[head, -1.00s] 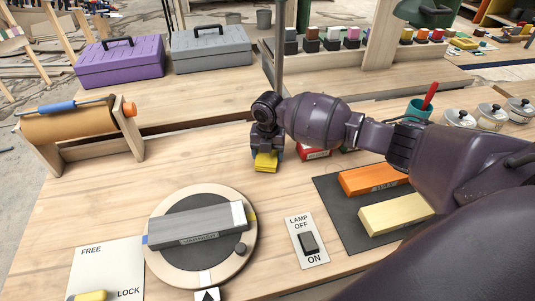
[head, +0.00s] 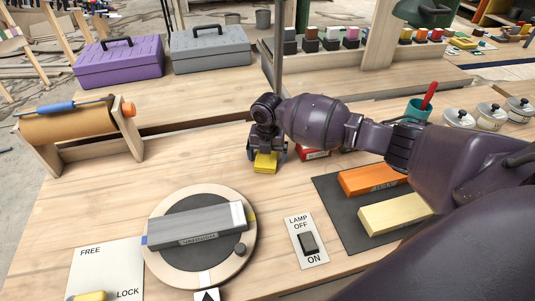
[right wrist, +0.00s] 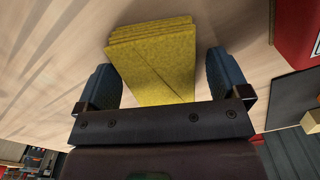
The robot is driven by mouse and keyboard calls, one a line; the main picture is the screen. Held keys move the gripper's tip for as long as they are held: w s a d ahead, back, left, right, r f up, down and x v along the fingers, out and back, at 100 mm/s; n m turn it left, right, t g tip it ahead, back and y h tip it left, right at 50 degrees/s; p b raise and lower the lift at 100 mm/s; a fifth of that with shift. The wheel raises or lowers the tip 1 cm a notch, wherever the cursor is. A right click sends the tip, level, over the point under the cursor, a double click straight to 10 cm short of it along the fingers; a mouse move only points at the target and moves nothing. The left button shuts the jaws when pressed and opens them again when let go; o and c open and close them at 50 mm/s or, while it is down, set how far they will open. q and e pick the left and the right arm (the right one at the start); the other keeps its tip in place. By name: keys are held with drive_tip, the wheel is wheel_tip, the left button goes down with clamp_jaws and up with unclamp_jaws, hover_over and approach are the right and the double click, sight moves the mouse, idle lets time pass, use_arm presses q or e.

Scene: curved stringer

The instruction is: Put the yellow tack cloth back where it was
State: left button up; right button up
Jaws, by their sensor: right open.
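The yellow tack cloth (head: 265,163) is a folded stack lying on the wooden bench, just left of a red box. My right gripper (head: 266,154) is directly over it, pointing down, with its jaws apart. In the right wrist view the cloth (right wrist: 152,60) lies between the two blue-grey fingers of the gripper (right wrist: 162,85), with a gap showing on the right side. The near end of the cloth is hidden behind the gripper's body. My left gripper is not in view.
The red box (head: 314,153) stands close to the right of the gripper. A dark mat (head: 340,203) holds orange and cream blocks. A round turntable (head: 247,255) bears a grey block, near the lamp switch panel (head: 304,224). The bench left of the cloth is clear.

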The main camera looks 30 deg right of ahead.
use_arm(q)
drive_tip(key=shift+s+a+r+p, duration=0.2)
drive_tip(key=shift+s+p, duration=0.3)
drive_tip(key=shift+p, duration=0.25)
use_arm(e)
wheel_tip(320, 180, up, 12)
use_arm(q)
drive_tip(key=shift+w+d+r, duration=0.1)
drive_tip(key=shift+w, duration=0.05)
